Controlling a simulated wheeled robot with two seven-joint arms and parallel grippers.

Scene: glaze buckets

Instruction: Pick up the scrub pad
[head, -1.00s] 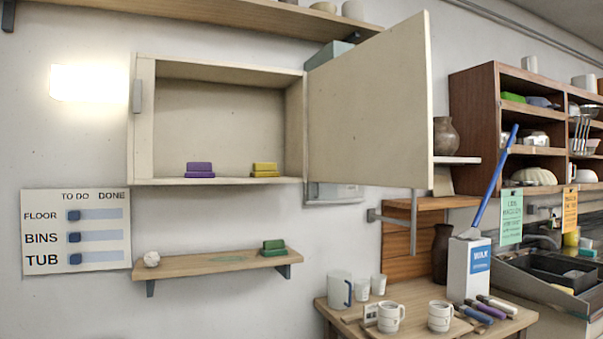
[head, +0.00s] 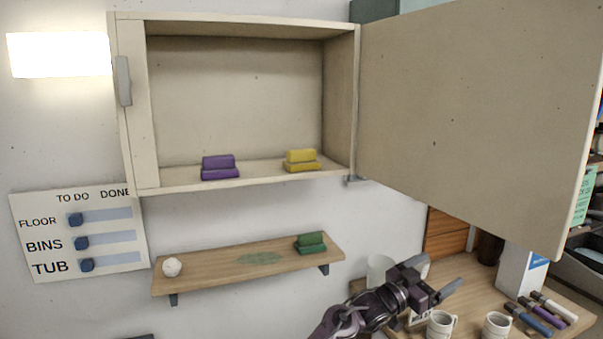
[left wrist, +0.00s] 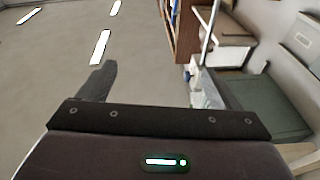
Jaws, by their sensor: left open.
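Three small two-layer pads could be the scrub pad. A purple one (head: 220,167) and a yellow one (head: 301,160) lie on the floor of the open wall cabinet (head: 240,95). A green one (head: 310,243) lies at the right end of the wooden shelf (head: 215,274) below. My left gripper (head: 438,275) is open and empty, to the right of and lower than the green pad, in front of the side table. Its fingers also show in the left wrist view (left wrist: 150,90), with no pad between them. My right gripper is not in view.
The cabinet door (head: 470,110) stands wide open to the right, above my left gripper. A crumpled white ball (head: 172,266) sits at the shelf's left end. Mugs (head: 497,325), a white carton (head: 518,270) and markers (head: 540,315) stand or lie on the side table.

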